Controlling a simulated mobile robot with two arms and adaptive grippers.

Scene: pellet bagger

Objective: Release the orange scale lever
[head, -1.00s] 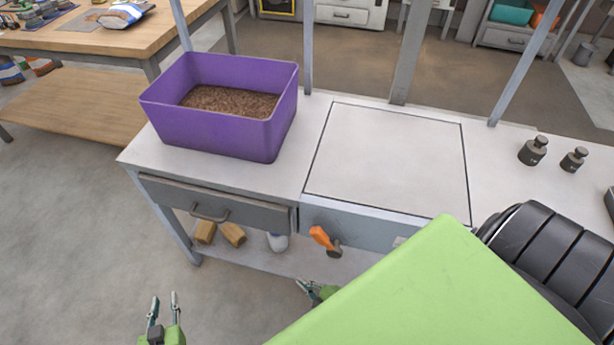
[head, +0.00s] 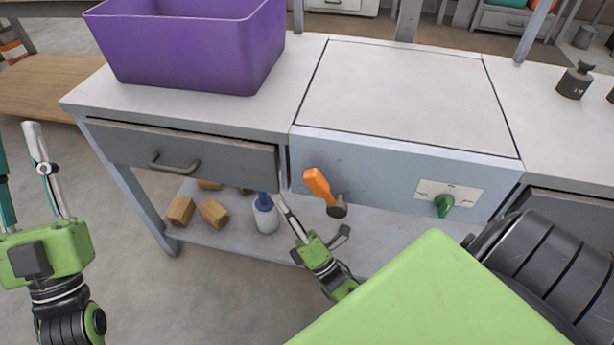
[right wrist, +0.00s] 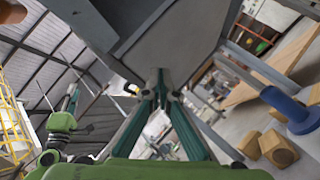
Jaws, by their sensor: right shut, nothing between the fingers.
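The orange scale lever (head: 318,186) is on the front panel of the scale (head: 380,172) in the head view. Its handle points up and slightly left from a dark round pivot. My right gripper (head: 281,201) is just left of and a little below the lever, apart from it in the picture. Its fingers are shut and empty; they meet at the tips in the right wrist view (right wrist: 160,76). The lever is not clearly visible in that view. My left gripper (head: 20,140) is at the left edge of the head view with its fingers apart, empty, partly cut off.
A green knob (head: 443,206) is on the panel's right. A closed drawer (head: 190,158) is left of the scale. A purple bin (head: 190,50) stands on the bench. A weight (head: 575,82) stands at right.

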